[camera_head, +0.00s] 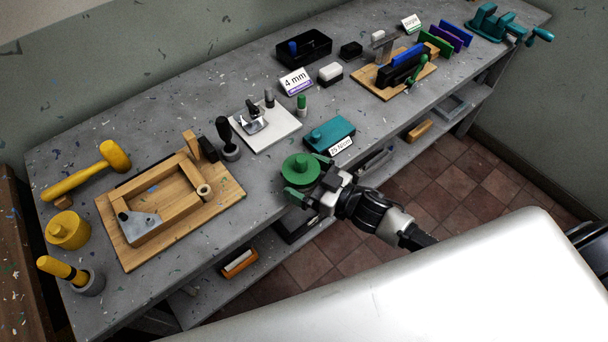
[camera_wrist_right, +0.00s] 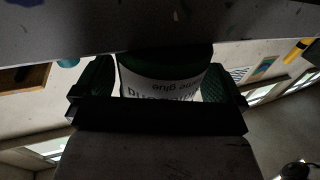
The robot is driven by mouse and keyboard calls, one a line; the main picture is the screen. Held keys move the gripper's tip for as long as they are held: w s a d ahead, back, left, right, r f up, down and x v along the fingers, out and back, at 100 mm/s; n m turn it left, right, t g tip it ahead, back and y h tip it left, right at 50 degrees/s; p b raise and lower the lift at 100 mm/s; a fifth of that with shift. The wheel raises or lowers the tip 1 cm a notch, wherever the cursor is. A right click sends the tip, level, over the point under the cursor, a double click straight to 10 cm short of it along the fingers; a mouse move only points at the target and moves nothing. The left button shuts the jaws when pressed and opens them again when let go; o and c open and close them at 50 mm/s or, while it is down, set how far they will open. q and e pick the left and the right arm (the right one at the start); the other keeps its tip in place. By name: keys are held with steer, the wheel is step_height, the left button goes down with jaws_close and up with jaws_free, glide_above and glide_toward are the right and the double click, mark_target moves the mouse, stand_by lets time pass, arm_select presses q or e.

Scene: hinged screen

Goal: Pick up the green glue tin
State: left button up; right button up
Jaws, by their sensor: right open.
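My right gripper (camera_head: 308,188) reaches in from the front right, at the tin's near side. Its fingers (camera_wrist_right: 162,92) are open, one on each side of the tin. Whether they touch it I cannot tell. My left gripper is not in view.
A teal box (camera_head: 330,133) stands just behind and right of the tin. A wooden frame on a board (camera_head: 225,190) lies to the left. A white plate with a metal device (camera_head: 280,132) is behind. A lower shelf (camera_head: 215,295) runs below the bench.

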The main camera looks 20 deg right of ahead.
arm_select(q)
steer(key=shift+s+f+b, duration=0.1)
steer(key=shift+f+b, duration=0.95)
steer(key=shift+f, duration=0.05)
arm_select(e)
steer(key=v, duration=1)
steer(key=shift+s, duration=0.15)
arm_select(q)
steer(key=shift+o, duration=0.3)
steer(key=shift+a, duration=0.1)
arm_select(e)
steer(key=shift+d, duration=0.1)
